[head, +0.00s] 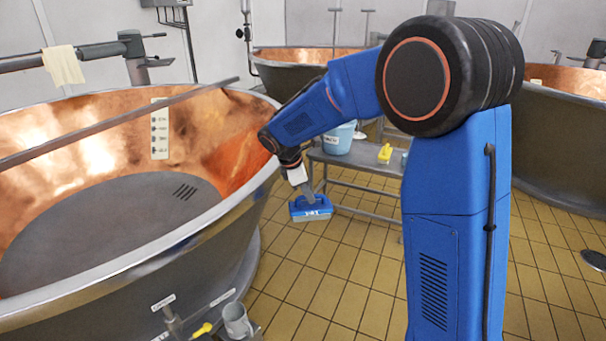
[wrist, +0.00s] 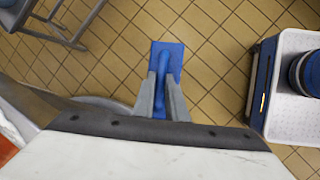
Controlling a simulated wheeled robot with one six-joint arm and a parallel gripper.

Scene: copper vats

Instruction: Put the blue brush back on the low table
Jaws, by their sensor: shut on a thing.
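The blue brush (head: 311,209) hangs from my gripper (head: 307,192) in the head view, above the tiled floor beside the near copper vat. In the wrist view the brush (wrist: 166,55) lies between the two grey fingers of my gripper (wrist: 161,92), which are shut on it. The low table (head: 350,160) stands behind the brush and partly behind my arm. A corner of the low table (wrist: 50,35) also shows at the upper left of the wrist view.
On the low table are a light blue bucket (head: 338,138) and a yellow object (head: 385,153). The near copper vat (head: 150,230) fills the left, with a long rod across its rim. More vats stand behind. Tiled floor (head: 340,265) is open between.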

